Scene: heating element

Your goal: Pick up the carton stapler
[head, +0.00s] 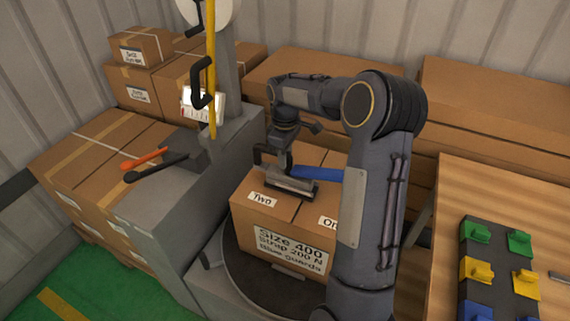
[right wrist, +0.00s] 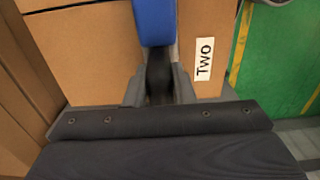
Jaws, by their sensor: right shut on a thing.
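The carton stapler, with a blue body (head: 320,174), is at the top of the cardboard carton (head: 262,222) labelled "Two". In the right wrist view its blue part (right wrist: 154,22) points away from me, and a dark part runs back between my fingers. My right gripper (head: 289,181) is shut on that dark part, just over the carton's top. It also shows in the right wrist view (right wrist: 159,88). I cannot tell whether the stapler touches the carton. My arm hides some of the carton's right side. My left gripper is not in view.
The carton stands on a dark round turntable (head: 238,270). A grey bench (head: 165,207) at left holds orange-handled (head: 143,160) and black-handled tools. A yellow post (head: 211,65) rises behind. Large cartons line the back. A wooden table (head: 450,200) at right carries coloured blocks (head: 478,270).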

